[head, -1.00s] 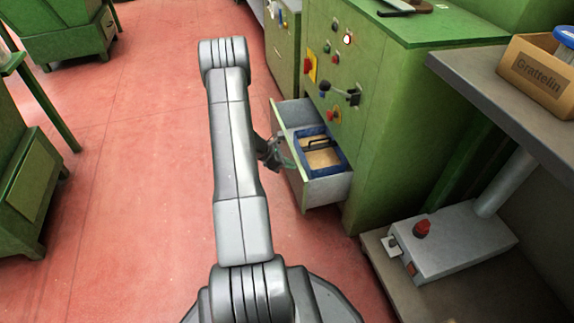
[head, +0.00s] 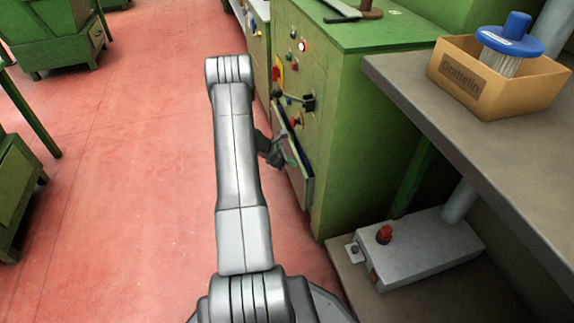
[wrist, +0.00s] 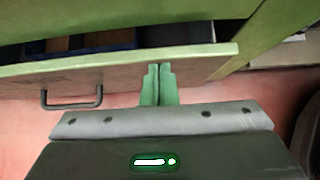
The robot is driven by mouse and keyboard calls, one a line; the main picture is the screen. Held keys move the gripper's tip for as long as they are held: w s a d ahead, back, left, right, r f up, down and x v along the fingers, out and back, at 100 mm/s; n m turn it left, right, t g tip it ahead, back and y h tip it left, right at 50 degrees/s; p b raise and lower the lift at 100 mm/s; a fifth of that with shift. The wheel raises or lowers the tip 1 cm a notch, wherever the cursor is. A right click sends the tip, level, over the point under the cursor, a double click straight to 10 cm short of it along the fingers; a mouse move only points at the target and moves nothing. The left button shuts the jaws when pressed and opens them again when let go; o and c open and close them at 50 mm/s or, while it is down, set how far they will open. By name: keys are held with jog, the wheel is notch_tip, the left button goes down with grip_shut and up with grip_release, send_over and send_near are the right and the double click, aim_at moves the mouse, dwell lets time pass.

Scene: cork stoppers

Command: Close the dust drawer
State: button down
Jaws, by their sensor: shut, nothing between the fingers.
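The dust drawer (head: 293,165) is in the green machine (head: 365,130). In the head view it stands out only a little, with its front seen at a steep angle. In the wrist view the drawer front (wrist: 205,66) spans most of the picture. Behind its top edge a dark gap shows part of the blue tray (wrist: 120,38). The drawer's grey handle (wrist: 72,104) is left of my fingers. My gripper (head: 288,158) is shut and empty, its green fingertips (wrist: 158,72) at the outer face of the drawer front, apparently touching it.
A grey bench (head: 430,105) at the right carries a cardboard box (head: 455,85) with a blue-topped brush. Below it is a grey unit with a red button (head: 385,235). Green cabinets (head: 58,40) stand at the left. The red floor between is clear.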

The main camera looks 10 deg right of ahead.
jog(key=shift+d+r, duration=0.1)
jog(key=shift+d, duration=1)
jog(key=shift+w, duration=0.1)
jog(key=a+r+p, duration=0.3)
jog(key=a+r, duration=0.4)
jog(key=a, duration=0.4)
jog(key=shift+s+a, duration=0.25)
jog(key=shift+s, duration=0.05)
